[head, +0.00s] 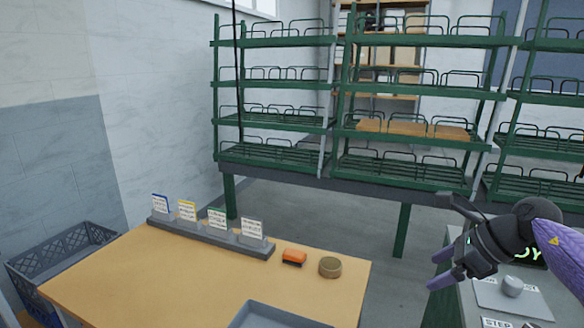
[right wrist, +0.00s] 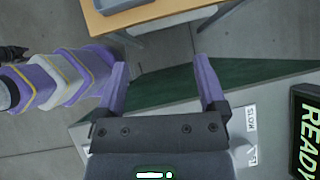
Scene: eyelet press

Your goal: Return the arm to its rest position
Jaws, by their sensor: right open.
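My right gripper (head: 436,269) is at the right of the head view, its purple fingers pointing left, beside the machine stand (head: 455,300). In the right wrist view the gripper (right wrist: 160,66) has its two fingers wide apart with nothing between them. The fingers show over the stand's green side (right wrist: 240,85) and the grey floor; whether they touch anything cannot be told. A lit display (right wrist: 308,125) on the stand reads READY, and my arm partly covers it in the head view. My left gripper is not in view.
A wooden table (head: 140,275) holds a card rack (head: 225,240), an orange-topped block (head: 294,256), a round brown tin (head: 330,267) and a grey tray (head: 270,316). Green shelving (head: 270,155) stands behind. A grey crate (head: 60,255) is at left. Floor between table and stand is clear.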

